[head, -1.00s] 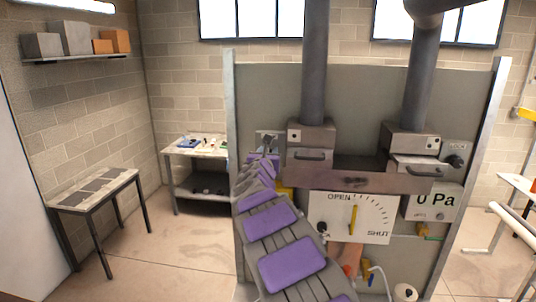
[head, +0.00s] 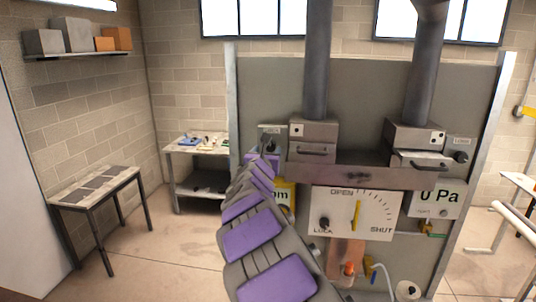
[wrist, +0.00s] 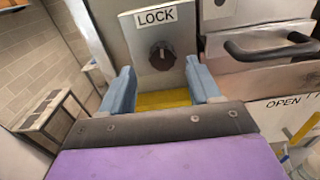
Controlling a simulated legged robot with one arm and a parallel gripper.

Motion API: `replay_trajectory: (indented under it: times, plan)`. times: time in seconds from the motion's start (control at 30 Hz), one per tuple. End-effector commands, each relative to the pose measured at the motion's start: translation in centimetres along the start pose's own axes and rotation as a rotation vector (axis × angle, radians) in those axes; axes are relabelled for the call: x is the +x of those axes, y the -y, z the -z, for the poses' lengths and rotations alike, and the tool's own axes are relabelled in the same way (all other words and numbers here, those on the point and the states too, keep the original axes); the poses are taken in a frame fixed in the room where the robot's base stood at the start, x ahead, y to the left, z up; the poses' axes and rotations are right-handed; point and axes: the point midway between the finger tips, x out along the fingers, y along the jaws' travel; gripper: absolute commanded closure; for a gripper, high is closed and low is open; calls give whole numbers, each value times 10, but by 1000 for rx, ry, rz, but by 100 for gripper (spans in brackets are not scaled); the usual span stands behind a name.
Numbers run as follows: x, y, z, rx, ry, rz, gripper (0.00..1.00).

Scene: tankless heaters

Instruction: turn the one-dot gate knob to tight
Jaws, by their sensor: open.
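The one-dot box (head: 313,133) is the left grey box, with a single dot on its front. A plate (head: 272,131) to its left carries a dark knob. In the wrist view this round black knob (wrist: 162,55) sits below a label reading LOCK (wrist: 156,16). My gripper (wrist: 160,66) is open, with blue fingers on either side of and below the knob in the picture. Nothing is held. I cannot tell whether the fingers touch the knob. In the head view my gripper (head: 266,152) partly covers the plate and knob.
A two-dot box (head: 413,137) with its own knob (head: 460,157) is on the right. A handle (wrist: 272,47) juts out right of my gripper.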

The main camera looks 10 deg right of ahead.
Motion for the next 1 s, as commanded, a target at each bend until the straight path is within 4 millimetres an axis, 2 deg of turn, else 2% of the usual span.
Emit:
replay_trajectory:
  times: [0.7,1.0]
  plan:
    - [-101,-2,2,-4,0,0,38]
    - [-122,-2,3,-1,-4,0,38]
